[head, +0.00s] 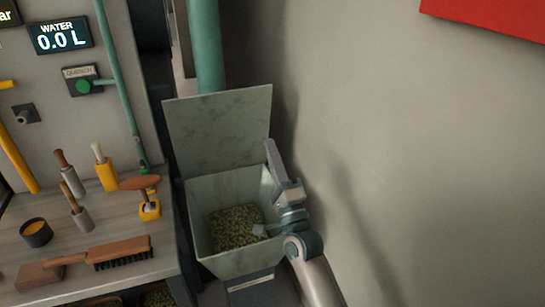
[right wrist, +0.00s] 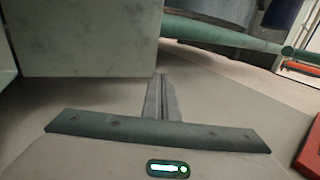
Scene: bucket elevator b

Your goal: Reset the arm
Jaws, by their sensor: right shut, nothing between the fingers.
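My right arm comes in from the lower right in the head view. My right gripper (head: 270,146) is at the right edge of the green-grey bin, pointing up past its raised lid (head: 215,125). In the right wrist view its fingers (right wrist: 160,80) are together with nothing between them. The bin (head: 205,255) is open and holds greenish granules (head: 235,225). My wrist overlaps the bin's right wall in the picture; I cannot tell whether they touch. My left gripper is out of view.
A workbench (head: 95,215) at left carries a brush (head: 120,252), a dark cup (head: 36,232) and several handled tools. A green pipe (head: 207,50) stands behind the bin.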

